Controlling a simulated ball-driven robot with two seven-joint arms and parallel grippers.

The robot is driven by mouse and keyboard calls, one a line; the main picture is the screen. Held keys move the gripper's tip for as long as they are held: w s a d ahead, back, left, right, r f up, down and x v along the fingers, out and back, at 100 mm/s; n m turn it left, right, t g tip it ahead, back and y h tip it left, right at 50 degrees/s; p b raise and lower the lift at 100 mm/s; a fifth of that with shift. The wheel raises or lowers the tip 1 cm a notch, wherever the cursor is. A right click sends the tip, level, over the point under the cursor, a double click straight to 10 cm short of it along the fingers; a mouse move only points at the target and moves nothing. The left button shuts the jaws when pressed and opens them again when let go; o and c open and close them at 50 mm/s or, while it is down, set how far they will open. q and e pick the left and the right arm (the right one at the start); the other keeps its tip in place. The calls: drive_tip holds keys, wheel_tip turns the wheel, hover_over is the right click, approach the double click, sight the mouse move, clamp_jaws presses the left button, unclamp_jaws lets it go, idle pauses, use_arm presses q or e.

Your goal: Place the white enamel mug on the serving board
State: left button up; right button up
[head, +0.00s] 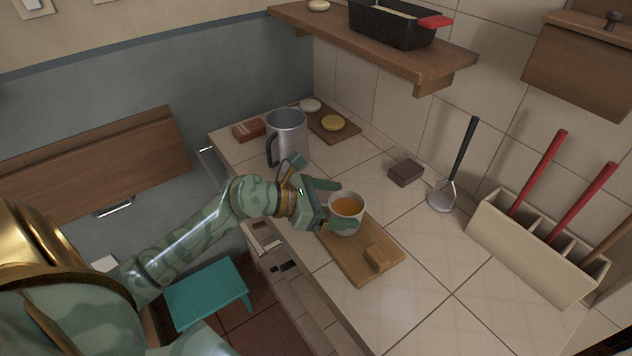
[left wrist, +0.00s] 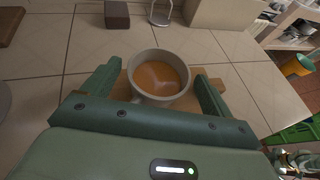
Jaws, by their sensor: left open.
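The white enamel mug (head: 346,207), holding an orange-brown drink, appears to stand upright on the far end of the wooden serving board (head: 352,259). My left gripper (head: 333,205) is open, with its fingers on either side of the mug. In the left wrist view the mug (left wrist: 159,73) lies between the spread fingers, with gaps visible on both sides. The board (left wrist: 205,83) shows behind the mug there. The mug's handle is hidden or unclear.
A grey metal pitcher (head: 287,135) stands behind my left gripper. A dark block (head: 406,172), a masher (head: 443,195) and a utensil holder (head: 530,248) are to the right. Counter between them is clear.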

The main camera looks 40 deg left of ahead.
use_arm(q)
drive_tip(key=p+v, duration=0.1)
drive_tip(key=v, duration=1)
drive_tip(key=shift+r, duration=0.1)
